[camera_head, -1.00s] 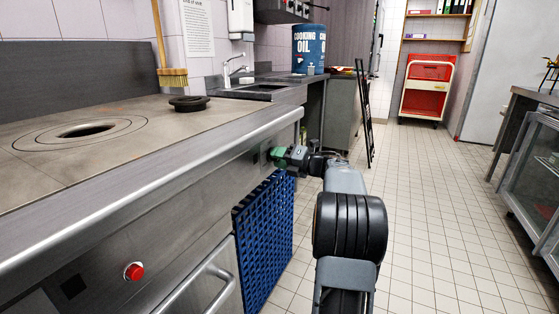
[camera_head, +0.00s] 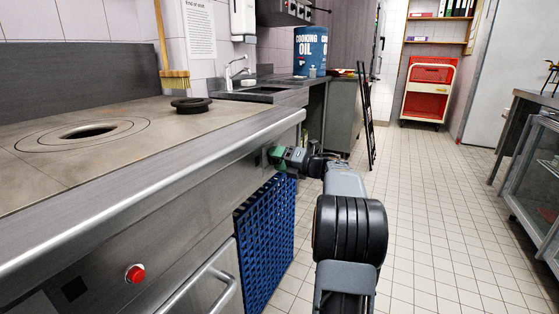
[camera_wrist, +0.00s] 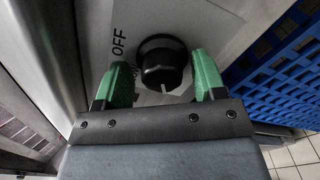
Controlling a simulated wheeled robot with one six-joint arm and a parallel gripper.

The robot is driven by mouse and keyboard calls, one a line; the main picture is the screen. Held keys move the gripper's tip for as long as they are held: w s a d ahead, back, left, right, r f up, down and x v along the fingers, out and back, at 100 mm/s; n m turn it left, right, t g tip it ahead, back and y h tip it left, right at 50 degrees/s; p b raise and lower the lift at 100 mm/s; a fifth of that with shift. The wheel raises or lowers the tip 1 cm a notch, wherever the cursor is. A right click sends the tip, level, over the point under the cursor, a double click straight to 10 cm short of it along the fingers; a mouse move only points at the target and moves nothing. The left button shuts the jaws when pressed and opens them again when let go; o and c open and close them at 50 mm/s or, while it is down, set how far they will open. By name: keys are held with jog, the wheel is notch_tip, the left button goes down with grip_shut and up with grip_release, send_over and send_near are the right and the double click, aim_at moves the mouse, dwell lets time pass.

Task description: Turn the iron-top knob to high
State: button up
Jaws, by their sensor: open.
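The black round iron-top knob (camera_wrist: 163,62) sits on a pale panel in the wrist view, with the word OFF (camera_wrist: 118,42) beside it at the left. A white mark on the knob points down toward my gripper. Other lettering below is mostly hidden. My gripper (camera_wrist: 162,68) is open, with one green finger on either side of the knob and gaps visible between them. In the head view, my gripper (camera_head: 277,157) is at the front panel below the iron top (camera_head: 130,150). The knob is hidden there.
A blue lattice panel (camera_head: 265,240) is close beside my gripper, below it in the head view. A steel rail (camera_head: 200,160) runs along the counter's front edge. A red button (camera_head: 135,273) is on the front panel. The tiled floor at right is clear.

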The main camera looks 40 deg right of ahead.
jog(key=shift+s+d, duration=0.15)
jog(key=p+v, duration=0.4)
jog(key=v, duration=0.9)
jog(key=shift+s, duration=0.3)
jog(key=shift+d+f, duration=0.1)
jog(key=shift+d, duration=0.05)
